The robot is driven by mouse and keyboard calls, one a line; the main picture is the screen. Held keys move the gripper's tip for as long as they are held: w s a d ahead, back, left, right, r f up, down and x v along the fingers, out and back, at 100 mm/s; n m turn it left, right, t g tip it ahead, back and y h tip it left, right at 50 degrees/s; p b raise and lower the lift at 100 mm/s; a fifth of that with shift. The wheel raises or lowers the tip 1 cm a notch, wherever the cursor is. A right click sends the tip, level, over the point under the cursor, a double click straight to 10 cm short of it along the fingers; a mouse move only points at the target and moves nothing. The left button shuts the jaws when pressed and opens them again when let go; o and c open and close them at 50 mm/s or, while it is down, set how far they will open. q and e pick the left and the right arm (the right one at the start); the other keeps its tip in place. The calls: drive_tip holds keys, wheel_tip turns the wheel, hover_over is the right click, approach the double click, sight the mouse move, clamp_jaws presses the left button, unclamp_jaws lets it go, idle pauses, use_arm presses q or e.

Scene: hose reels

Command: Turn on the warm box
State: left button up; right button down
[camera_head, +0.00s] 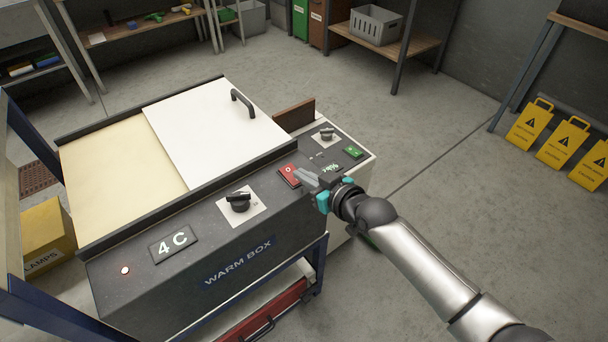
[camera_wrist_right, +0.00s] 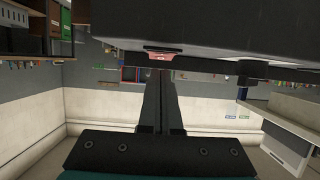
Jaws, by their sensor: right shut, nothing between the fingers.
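The warm box (camera_head: 150,285) is a dark grey unit with a "WARM BOX" label (camera_head: 239,262) on its front. Its sloping panel carries a "4 C" display (camera_head: 173,244), a small lit indicator (camera_head: 125,270), a black knob (camera_head: 239,202) on a white plate and a red switch (camera_head: 288,175). A white lid (camera_head: 200,120) with a black handle lies on top. My right gripper (camera_head: 303,177) is shut and empty, its fingertips right beside the red switch; I cannot tell whether they touch it. In the right wrist view, the red switch (camera_wrist_right: 163,56) shows just beyond the fingertips (camera_wrist_right: 160,78). My left gripper is out of view.
A neighbouring unit at the right has a black knob (camera_head: 327,133) and a green switch (camera_head: 354,152). A red drawer (camera_head: 270,312) is below the warm box. Yellow caution signs (camera_head: 562,143) stand at the far right. The floor at the right is largely clear.

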drive_tip(key=r+p, duration=0.3)
drive_tip(key=r, duration=0.1)
drive_tip(key=shift+s+d+r+p, duration=0.15)
drive_tip(key=shift+s+r+p, duration=0.05)
drive_tip(key=shift+r+p, duration=0.15)
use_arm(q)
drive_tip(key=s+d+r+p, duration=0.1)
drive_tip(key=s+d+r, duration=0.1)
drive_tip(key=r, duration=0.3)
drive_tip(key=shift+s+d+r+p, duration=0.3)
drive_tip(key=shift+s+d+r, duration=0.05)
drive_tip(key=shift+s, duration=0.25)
use_arm(e)
drive_tip(key=s+d, duration=0.6)
drive_tip(key=s, duration=0.2)
drive_tip(key=shift+r, duration=0.25)
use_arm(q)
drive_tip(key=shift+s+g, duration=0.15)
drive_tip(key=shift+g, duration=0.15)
